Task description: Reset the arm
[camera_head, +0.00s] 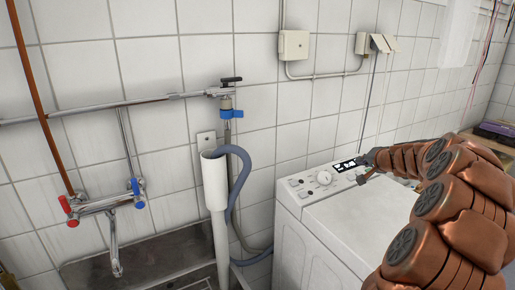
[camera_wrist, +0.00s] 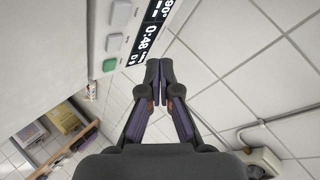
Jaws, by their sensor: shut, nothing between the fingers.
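My gripper (camera_wrist: 158,85) is shut and empty in the wrist view, its two dark fingertips together. The washing machine's display (camera_wrist: 150,35), reading 90° and 0:48, is close beside the fingertips. I cannot tell whether they touch the machine. In the head view my arm reaches in from the right. My gripper (camera_head: 363,169) is at the back of the white washing machine's top (camera_head: 345,222), by the display (camera_head: 347,165). The panel's round knob (camera_head: 324,177) is to the left of the gripper.
A grey hose (camera_head: 241,180) and white drain pipe (camera_head: 217,185) stand left of the machine. A sink (camera_head: 140,265) with a tap (camera_head: 113,240) is at lower left. A tiled wall (camera_head: 265,110) is close behind. Green and grey buttons (camera_wrist: 115,42) show on the panel.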

